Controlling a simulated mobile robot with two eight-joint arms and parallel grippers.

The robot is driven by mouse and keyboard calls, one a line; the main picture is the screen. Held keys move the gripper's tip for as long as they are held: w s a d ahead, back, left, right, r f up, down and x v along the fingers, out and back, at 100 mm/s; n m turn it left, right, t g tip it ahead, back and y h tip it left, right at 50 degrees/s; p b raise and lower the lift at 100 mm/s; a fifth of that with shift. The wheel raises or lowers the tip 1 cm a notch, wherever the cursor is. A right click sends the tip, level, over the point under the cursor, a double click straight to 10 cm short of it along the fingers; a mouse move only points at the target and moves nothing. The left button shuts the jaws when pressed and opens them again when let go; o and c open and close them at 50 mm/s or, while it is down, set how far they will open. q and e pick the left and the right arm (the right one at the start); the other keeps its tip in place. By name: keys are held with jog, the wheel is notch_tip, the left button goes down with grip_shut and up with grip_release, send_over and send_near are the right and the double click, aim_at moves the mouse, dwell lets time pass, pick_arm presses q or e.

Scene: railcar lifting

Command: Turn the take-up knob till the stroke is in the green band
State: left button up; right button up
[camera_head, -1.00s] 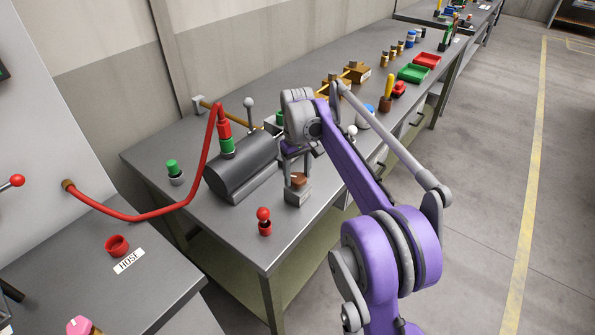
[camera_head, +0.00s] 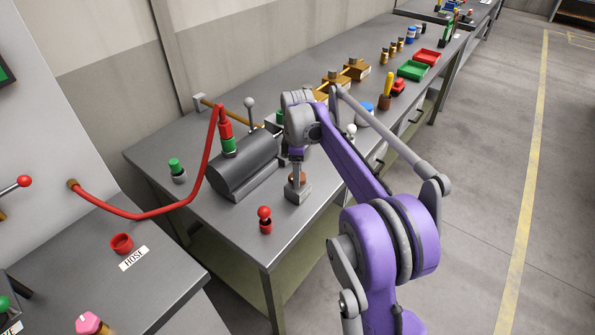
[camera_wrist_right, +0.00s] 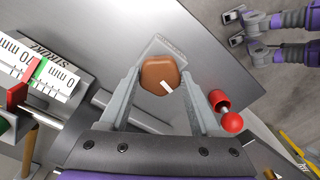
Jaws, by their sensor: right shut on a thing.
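The brown take-up knob (camera_wrist_right: 160,74), with a white mark, sits on a small grey block (camera_head: 299,194) near the bench's front edge. My right gripper (camera_wrist_right: 161,84) is shut on it, one finger on each side, pointing down. In the head view the wrist partly hides the knob (camera_head: 297,178). The white stroke scale (camera_wrist_right: 45,76) is at the left of the wrist view, with a green band (camera_wrist_right: 37,70) and a red pointer block (camera_wrist_right: 17,95) beside it. I cannot tell the exact reading.
A red ball-topped knob (camera_head: 265,219) stands close to the left of the block. A dark grey cylinder (camera_head: 243,166) lies behind it, with a red hose (camera_head: 205,150) arching over its left. Green (camera_head: 411,70) and red trays are farther along the bench.

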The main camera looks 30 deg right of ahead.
jog(key=n, duration=0.3)
jog(key=shift+n, duration=0.3)
jog(key=n, duration=0.3)
jog(key=shift+n+p, duration=0.3)
jog(key=shift+p, duration=0.05)
jog(key=n, duration=0.3)
jog(key=shift+n, duration=2.2)
jog(key=o, duration=1.4)
